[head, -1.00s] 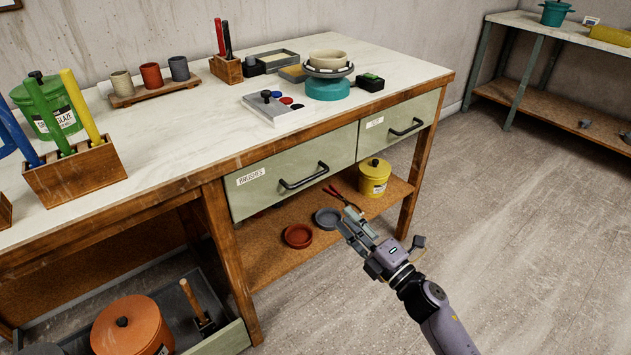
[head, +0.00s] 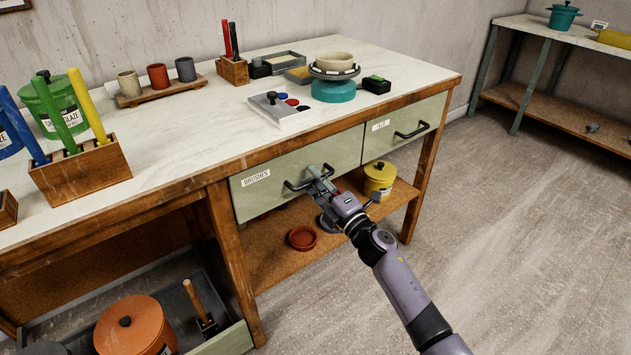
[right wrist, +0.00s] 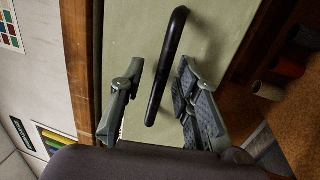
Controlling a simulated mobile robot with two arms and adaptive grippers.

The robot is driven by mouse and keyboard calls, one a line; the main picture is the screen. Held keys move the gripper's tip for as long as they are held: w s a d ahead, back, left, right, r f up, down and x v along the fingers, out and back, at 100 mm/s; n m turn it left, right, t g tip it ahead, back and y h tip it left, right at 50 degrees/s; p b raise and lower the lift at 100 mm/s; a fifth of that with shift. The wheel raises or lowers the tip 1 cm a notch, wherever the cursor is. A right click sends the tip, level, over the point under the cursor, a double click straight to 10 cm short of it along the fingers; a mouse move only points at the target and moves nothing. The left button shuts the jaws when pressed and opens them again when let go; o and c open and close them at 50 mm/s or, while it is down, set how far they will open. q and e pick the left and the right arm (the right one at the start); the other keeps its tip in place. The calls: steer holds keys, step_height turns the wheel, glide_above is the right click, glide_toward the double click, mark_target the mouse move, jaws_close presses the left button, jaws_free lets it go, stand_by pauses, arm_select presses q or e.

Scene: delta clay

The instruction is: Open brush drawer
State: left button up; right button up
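The brush drawer (head: 270,192) is a pale green front under the tabletop with a "BRUSHES" label (head: 256,178). It looks shut. Its black bar handle (head: 295,186) is partly covered by my right gripper (head: 318,178) in the head view. In the right wrist view the black handle (right wrist: 166,68) runs between the two spread fingers of my right gripper (right wrist: 155,105), with a gap on each side. The gripper is open at the handle and not closed on it. My left gripper is not in view.
A second drawer (head: 395,140) with its own handle (head: 412,131) is to the right. Below, a shelf (head: 268,262) holds a red dish (head: 302,238) and a yellow canister (head: 379,178). A lower left drawer (head: 228,340) stands open. Floor in front is clear.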

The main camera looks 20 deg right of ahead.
jaws_close()
stand_by(0.3)
stand_by(0.6)
